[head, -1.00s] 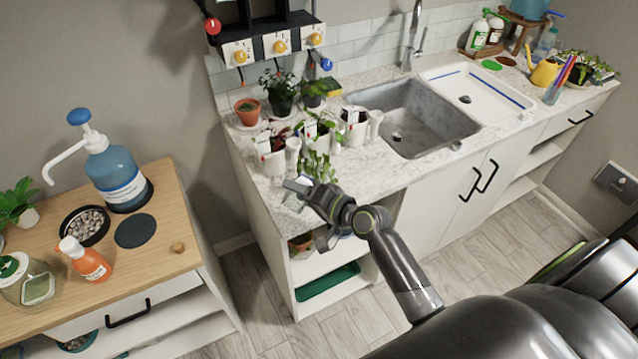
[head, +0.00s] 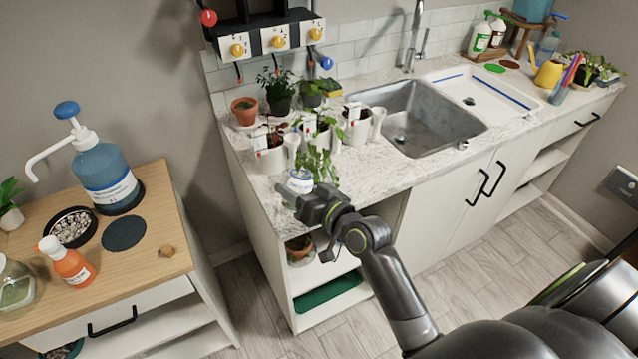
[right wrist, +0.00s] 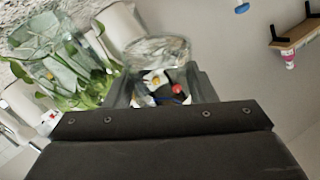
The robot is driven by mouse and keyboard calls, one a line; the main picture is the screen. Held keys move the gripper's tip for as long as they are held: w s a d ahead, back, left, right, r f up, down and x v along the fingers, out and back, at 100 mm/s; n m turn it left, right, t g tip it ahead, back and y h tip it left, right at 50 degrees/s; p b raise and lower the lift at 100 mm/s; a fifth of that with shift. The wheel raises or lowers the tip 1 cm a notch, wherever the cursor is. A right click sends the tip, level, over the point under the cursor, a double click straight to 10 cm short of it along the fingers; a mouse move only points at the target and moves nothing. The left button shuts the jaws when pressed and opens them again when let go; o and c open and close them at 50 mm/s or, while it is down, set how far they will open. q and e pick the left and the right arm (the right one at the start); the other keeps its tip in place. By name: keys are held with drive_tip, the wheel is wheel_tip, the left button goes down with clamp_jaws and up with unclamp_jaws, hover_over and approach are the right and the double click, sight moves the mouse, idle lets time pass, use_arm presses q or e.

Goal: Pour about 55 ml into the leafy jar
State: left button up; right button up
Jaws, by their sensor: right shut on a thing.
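My right gripper (head: 293,197) is at the front left edge of the sink counter, shut on a small clear vessel (head: 300,181). In the right wrist view the vessel (right wrist: 157,62) sits between the fingers, with a round glass rim; its liquid level cannot be told. The leafy jar (right wrist: 48,66) is clear glass with green leaves and stems, left of the held vessel and apart from its rim in that view. In the head view its trailing leaves (head: 318,162) show just behind the held vessel, and its glass is mostly hidden. My left gripper is not in view.
White pots with tags (head: 270,158) stand close behind the leaves, with a terracotta pot (head: 245,110) further back. The sink (head: 425,120) lies to the right. A wooden cabinet at left holds a blue pump bottle (head: 108,178) and an orange bottle (head: 70,265).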

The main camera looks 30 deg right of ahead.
wheel_tip(320, 180, down, 2)
drive_tip(key=shift+f+b, duration=0.1)
drive_tip(key=shift+b, duration=0.7)
drive_tip(key=f+b, duration=0.1)
drive_tip(key=f+n+b, duration=0.1)
drive_tip(key=b, duration=0.1)
drive_tip(key=f+b, duration=0.2)
drive_tip(key=shift+s+a, duration=0.1)
drive_tip(key=shift+a, duration=0.15)
drive_tip(key=n+b, duration=0.1)
drive_tip(key=a+n+t+b, duration=0.1)
drive_tip(key=b, duration=0.1)
drive_tip(key=shift+s+n, duration=0.25)
drive_tip(key=shift+n, duration=0.05)
drive_tip(key=shift+s+a+r+n+b, duration=0.1)
drive_tip(key=shift+s+a+n+b, duration=0.1)
drive_tip(key=shift+n+b, duration=0.75)
drive_tip(key=shift+w+r+m, duration=0.1)
drive_tip(key=shift+m, duration=0.15)
